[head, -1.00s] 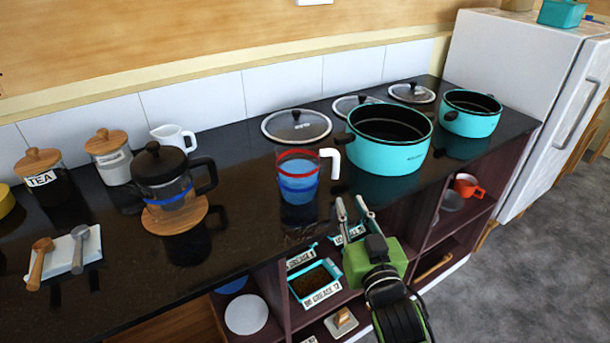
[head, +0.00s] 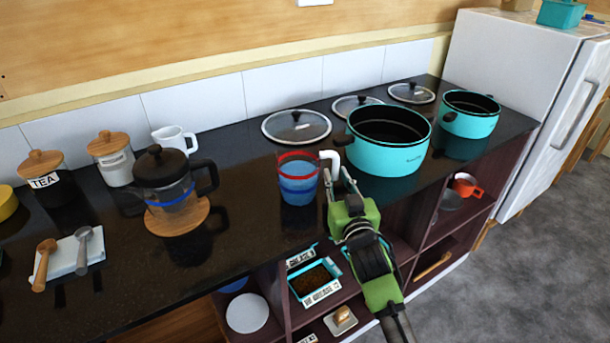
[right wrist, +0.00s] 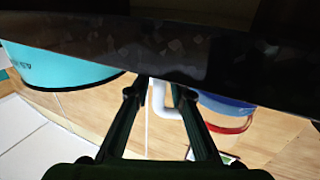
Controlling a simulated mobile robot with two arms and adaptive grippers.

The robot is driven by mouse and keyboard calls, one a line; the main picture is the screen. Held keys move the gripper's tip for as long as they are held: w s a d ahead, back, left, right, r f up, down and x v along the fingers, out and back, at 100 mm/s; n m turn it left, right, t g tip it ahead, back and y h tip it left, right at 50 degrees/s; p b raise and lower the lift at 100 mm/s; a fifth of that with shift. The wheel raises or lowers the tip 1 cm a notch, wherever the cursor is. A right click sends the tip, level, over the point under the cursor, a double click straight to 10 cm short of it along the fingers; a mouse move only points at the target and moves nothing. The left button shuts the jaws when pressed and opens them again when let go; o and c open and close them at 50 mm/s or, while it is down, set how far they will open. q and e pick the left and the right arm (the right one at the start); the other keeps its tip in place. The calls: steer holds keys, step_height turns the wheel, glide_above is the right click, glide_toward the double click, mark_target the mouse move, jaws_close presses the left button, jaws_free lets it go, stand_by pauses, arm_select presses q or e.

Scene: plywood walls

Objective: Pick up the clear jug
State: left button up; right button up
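The clear jug (head: 298,182) stands upright on the dark counter, with a red rim, a blue band and a white handle (head: 329,160) on its right side. My right gripper (head: 340,177) is open and close to the handle, at the counter's front side. In the right wrist view the picture is upside down; the handle (right wrist: 165,102) shows between the two spread fingers (right wrist: 158,93), and part of the jug (right wrist: 228,112) lies right of them. I cannot tell whether the fingers touch the handle. My left gripper is not in view.
A turquoise pot (head: 388,145) stands just right of the jug, also seen in the right wrist view (right wrist: 55,68). Glass lids (head: 296,127) lie behind. A French press (head: 167,185) stands left on a wooden coaster. Open shelves (head: 400,255) are below the counter.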

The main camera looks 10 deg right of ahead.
steer(key=shift+w, duration=0.9)
jaws_close()
steer(key=shift+r, duration=0.2)
steer(key=shift+r, duration=0.2)
